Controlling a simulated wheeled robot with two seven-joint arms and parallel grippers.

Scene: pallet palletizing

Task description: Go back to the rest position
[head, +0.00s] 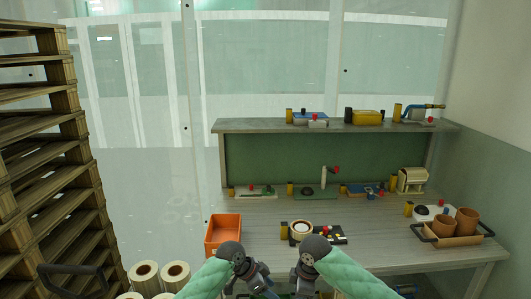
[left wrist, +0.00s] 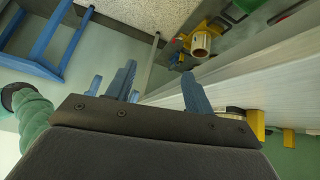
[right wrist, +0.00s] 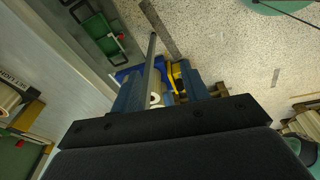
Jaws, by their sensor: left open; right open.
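My left gripper (head: 258,284) and right gripper (head: 303,280) are side by side at the bottom middle of the head view, at the near edge of the workbench (head: 375,255). In the left wrist view the left gripper (left wrist: 160,88) has its blue fingers apart with nothing between them. In the right wrist view the right gripper (right wrist: 163,90) also has its fingers apart. A white roll and yellow parts show beyond the right fingers, and neither looks held. Both forearms have green padded sleeves. The fingertips are partly cut off in the head view.
A tall stack of wooden pallets (head: 45,150) stands at the left. Several white rolls (head: 145,275) stand near it. The bench carries an orange bin (head: 223,233), a tray with brown pots (head: 460,239) and small parts. A shelf (head: 340,126) runs behind.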

